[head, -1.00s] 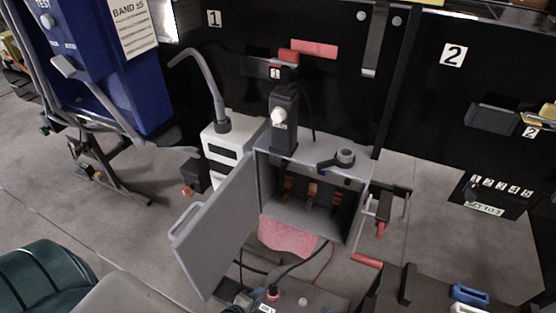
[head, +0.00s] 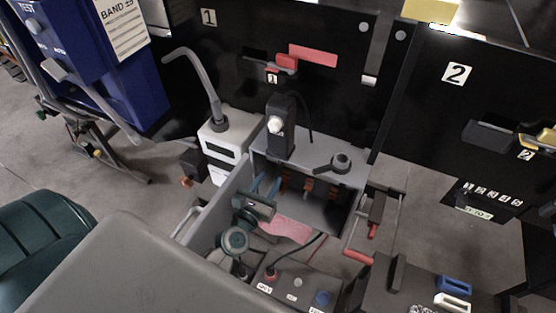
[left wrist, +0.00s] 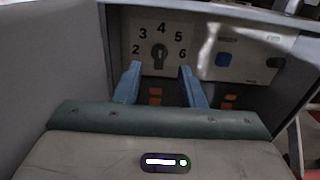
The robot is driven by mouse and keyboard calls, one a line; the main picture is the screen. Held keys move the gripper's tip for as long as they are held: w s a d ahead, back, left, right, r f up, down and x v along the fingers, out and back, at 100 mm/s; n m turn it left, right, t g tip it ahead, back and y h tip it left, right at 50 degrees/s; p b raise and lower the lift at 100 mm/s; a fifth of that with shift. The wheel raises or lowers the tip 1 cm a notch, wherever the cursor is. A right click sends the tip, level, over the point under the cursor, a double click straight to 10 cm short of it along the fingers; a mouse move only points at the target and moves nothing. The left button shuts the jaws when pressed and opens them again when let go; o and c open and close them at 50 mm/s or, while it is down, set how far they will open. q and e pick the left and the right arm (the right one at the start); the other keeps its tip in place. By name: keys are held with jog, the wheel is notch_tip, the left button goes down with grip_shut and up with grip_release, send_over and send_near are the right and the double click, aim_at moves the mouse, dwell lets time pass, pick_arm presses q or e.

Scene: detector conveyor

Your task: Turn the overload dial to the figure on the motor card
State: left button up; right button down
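The overload dial (left wrist: 159,57) is on the back panel inside the open grey box (head: 343,215), ringed by figures 2 to 6. Its dark knob looks roughly upright, under the 4; the exact setting is hard to tell. My left gripper (head: 266,185) reaches into the box's left front. In the left wrist view, its two blue fingers (left wrist: 160,84) are spread apart and empty, short of the knob and on either side of it. In the head view the dial is hidden under the box top. I cannot make out a motor card. My right gripper is out of view.
The box door (head: 215,215) stands open at left. A pink cloth (head: 287,230) lies at the box's front. A white meter (head: 225,140) stands left.

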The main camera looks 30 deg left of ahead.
pick_arm(q)
jog(key=w+p, duration=0.1)
jog(key=w, duration=0.6)
jog(key=shift+a, duration=0.2)
grip_shut()
